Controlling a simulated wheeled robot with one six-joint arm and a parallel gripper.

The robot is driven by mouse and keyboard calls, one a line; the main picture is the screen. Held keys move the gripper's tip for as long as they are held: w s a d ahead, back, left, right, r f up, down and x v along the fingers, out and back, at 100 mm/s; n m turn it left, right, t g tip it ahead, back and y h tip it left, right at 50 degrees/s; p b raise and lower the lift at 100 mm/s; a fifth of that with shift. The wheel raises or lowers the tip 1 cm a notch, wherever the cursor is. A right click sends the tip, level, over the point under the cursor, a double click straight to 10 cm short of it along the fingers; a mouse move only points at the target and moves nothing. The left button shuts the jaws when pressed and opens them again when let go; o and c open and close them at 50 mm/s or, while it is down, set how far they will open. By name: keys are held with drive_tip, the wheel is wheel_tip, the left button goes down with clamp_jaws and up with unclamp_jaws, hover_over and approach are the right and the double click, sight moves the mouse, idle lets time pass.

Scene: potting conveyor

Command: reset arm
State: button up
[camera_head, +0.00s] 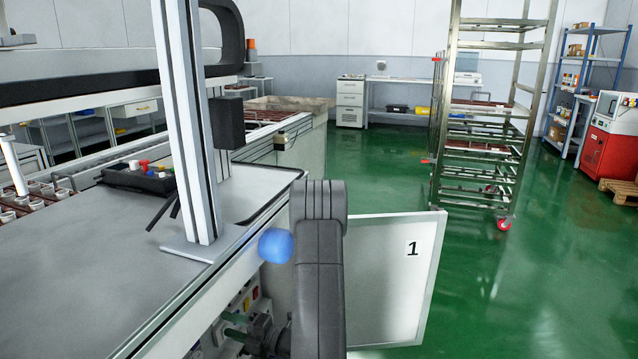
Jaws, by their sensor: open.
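My arm (320,260) rises dark grey in the front middle of the head view, with a blue rounded cap on its left side. My gripper (228,326) shows low and left of the arm, in front of the side of the conveyor bench. Its two greenish fingers point left and stand apart, with nothing seen between them. Part of the gripper body is hidden behind the arm. The grey bench (90,285) lies to the left, above the gripper.
A light panel (385,285) marked 1 stands just right of my arm. A post (185,130) rises from the bench, near a black tray (140,178) of small coloured items. A wheeled metal rack (481,193) stands right of centre. Green floor (550,290) is open at right.

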drive_tip(key=shift+x, duration=1.2)
drive_tip(key=p+v, duration=0.3)
drive_tip(key=v, duration=1.1)
drive_tip(key=b+x, duration=0.3)
drive_tip(key=x, duration=1.1)
drive_tip(key=shift+a, duration=0.25)
drive_tip(key=b+v, duration=0.1)
drive_tip(key=v, duration=0.2)
drive_tip(key=shift+w+d, duration=0.1)
drive_tip(key=shift+f+b, duration=0.2)
drive_tip(key=shift+b, duration=0.65)
drive_tip(key=shift+r, duration=0.2)
drive_tip(key=shift+s, duration=0.2)
